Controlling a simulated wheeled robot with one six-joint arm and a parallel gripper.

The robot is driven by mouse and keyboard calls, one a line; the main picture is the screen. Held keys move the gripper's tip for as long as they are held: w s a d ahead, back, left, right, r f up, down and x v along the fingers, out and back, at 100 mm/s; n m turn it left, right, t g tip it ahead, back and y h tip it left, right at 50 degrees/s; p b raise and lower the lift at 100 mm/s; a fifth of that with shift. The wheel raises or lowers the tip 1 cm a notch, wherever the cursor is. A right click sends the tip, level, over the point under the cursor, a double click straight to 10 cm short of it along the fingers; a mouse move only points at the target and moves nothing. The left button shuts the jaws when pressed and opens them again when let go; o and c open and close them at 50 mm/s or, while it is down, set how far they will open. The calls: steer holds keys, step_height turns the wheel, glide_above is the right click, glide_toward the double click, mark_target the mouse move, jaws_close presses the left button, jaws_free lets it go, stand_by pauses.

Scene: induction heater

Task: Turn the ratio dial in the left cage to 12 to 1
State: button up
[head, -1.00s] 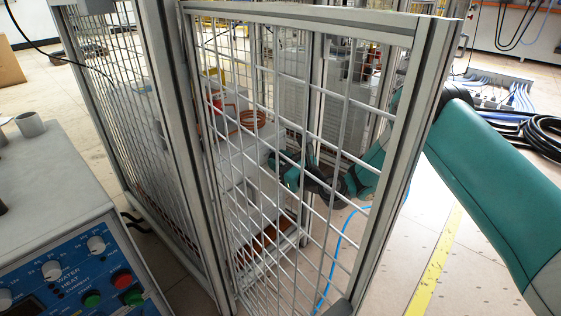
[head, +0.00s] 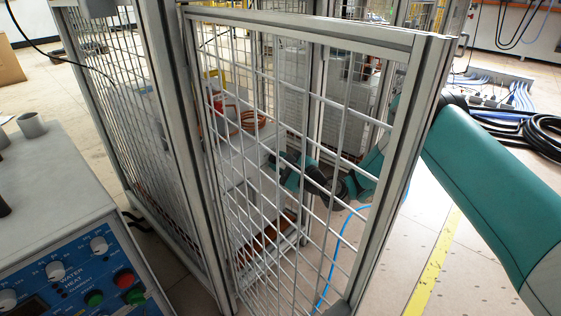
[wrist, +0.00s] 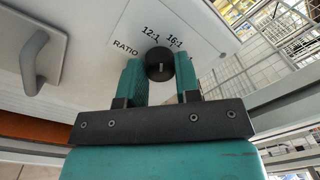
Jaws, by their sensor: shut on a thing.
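The ratio dial (wrist: 160,62) is a round black knob on a white panel in the wrist view. A short pale mark shows on its face, but I cannot tell for sure which label it points to. The printed 12:1 (wrist: 151,32) and 16:1 (wrist: 175,42) sit above it, with the word RATIO (wrist: 126,47) to the left. My gripper (wrist: 159,78) is shut on the dial, one teal finger on each side. In the head view my gripper (head: 283,168) shows behind the cage mesh at the white cabinet; the dial is hidden there.
A mesh door (head: 300,120) with metal framing stands between the head camera and my gripper. A grey handle (wrist: 45,60) sticks out of the panel left of the dial. A control box (head: 60,220) with knobs and buttons stands at the left.

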steer(key=shift+f+n, duration=0.1)
steer(key=shift+n, duration=0.7)
steer(key=o, duration=0.9)
